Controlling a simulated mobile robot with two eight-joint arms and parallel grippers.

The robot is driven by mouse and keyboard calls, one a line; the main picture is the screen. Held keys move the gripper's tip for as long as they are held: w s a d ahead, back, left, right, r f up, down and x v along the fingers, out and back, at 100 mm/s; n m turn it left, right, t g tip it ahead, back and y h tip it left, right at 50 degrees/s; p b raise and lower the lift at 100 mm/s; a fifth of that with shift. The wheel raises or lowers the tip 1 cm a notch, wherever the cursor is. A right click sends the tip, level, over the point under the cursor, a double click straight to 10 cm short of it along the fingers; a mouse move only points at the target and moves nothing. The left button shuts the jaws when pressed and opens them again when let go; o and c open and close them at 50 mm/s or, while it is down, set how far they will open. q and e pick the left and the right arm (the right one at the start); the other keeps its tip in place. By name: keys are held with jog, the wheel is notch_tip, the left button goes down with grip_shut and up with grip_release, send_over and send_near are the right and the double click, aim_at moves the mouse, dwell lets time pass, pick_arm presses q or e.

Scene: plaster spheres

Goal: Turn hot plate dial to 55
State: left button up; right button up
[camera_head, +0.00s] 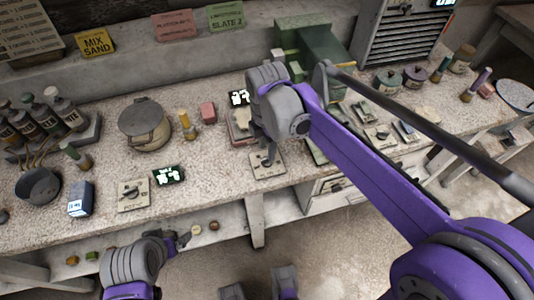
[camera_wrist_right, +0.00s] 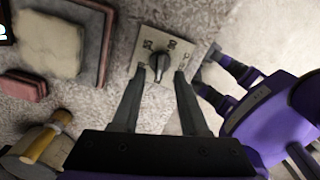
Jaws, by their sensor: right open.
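A pale dial plate (camera_wrist_right: 185,28) with a dark grey knob (camera_wrist_right: 160,65) and printed numbers lies ahead of my right gripper in the right wrist view. The numbers are too small to read surely. My right gripper (camera_wrist_right: 160,76) is open, with one finger on each side of the knob; I cannot tell whether they touch it. In the head view this plate (camera_head: 276,172) lies near the bench's front edge, partly under my right gripper (camera_head: 267,161). My left gripper (camera_head: 184,240) is low in front of the bench, its jaws unclear.
A second dial plate (camera_head: 132,203) and a lit display (camera_head: 168,175) sit further left. Another display (camera_head: 238,97) stands behind my right gripper. A lidded pot (camera_head: 145,120), a yellow-handled tool (camera_head: 187,126) and a pink block (camera_head: 208,111) stand left.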

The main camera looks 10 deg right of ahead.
jog(key=shift+f, duration=1.55)
grip_shut()
